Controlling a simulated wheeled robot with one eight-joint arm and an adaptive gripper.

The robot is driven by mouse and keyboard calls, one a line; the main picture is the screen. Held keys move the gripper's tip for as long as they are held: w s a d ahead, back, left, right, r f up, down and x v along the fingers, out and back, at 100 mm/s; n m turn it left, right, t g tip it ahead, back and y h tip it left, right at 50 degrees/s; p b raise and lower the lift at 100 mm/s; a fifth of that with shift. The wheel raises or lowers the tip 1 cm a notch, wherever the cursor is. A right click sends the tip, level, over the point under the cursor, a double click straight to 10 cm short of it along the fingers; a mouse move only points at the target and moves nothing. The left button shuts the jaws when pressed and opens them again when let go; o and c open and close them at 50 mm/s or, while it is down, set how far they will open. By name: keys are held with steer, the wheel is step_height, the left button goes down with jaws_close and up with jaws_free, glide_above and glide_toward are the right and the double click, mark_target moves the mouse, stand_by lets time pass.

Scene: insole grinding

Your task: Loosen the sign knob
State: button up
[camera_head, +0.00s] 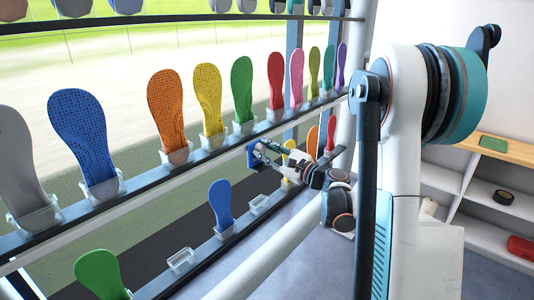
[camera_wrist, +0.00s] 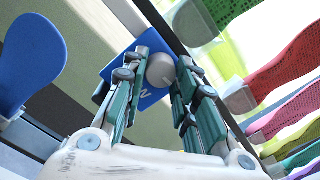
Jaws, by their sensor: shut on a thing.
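The sign knob (camera_wrist: 161,70) is a round grey knob in the wrist view, in front of a blue sign (camera_wrist: 150,99) with a white letter on it. My gripper (camera_wrist: 164,57) has its two teal fingers on either side of the knob and is shut on it. In the head view the blue sign (camera_head: 251,157) is at the rail, with my gripper (camera_head: 262,150) reaching it from the right. The knob is too small to make out there.
A rail (camera_head: 133,184) with coloured insoles, such as the yellow one (camera_head: 208,100), runs above and beside my gripper. A blue insole (camera_head: 221,203) stands on the lower rail near empty clear holders (camera_head: 181,260). White shelves (camera_head: 497,200) are at the right.

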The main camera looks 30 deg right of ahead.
steer(key=shift+m, duration=0.5)
steer(key=o, duration=1)
steer(key=shift+o, duration=0.2)
steer(key=v, duration=1.2)
